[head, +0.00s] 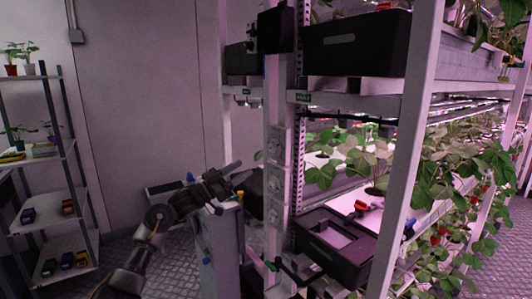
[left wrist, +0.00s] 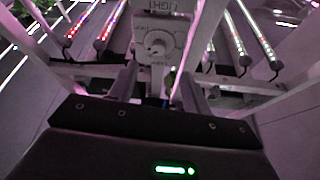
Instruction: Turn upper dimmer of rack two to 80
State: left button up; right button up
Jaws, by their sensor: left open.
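A pale post of the near rack carries a column of round dimmer dials: an upper dial (head: 273,147), a middle dial (head: 273,184) and a lower dial (head: 272,216). Their settings are too small to read in the head view. My left gripper (head: 236,180) is open and empty, just left of this post. In the left wrist view one pale dial (left wrist: 155,45) on its plate, with upside-down lettering above, lies just beyond the open fingers (left wrist: 157,78). The fingers appear apart from it; I cannot tell which dial this is. My right gripper is not in view.
A black crate (head: 335,250) stands low right of the post, and another black bin (head: 355,42) sits above. Strawberry plants (head: 440,175) hang over the rack's right side. A shelf (head: 60,160) with small pots and coloured items stands far left. Floor shows between them.

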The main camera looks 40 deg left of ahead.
aim_at(270, 150)
pick_arm(q)
jog(key=p+x, duration=0.1)
jog(key=x, duration=0.2)
jog(key=p+x, duration=0.1)
jog(key=x, duration=0.2)
jog(key=p+x, duration=0.2)
jog(key=x, duration=0.2)
jog(key=shift+s+r, duration=0.1)
jog(key=shift+r, duration=0.3)
jog(key=shift+w+d+r, duration=0.1)
jog(key=shift+w+d, duration=0.1)
jog(key=shift+w, duration=0.2)
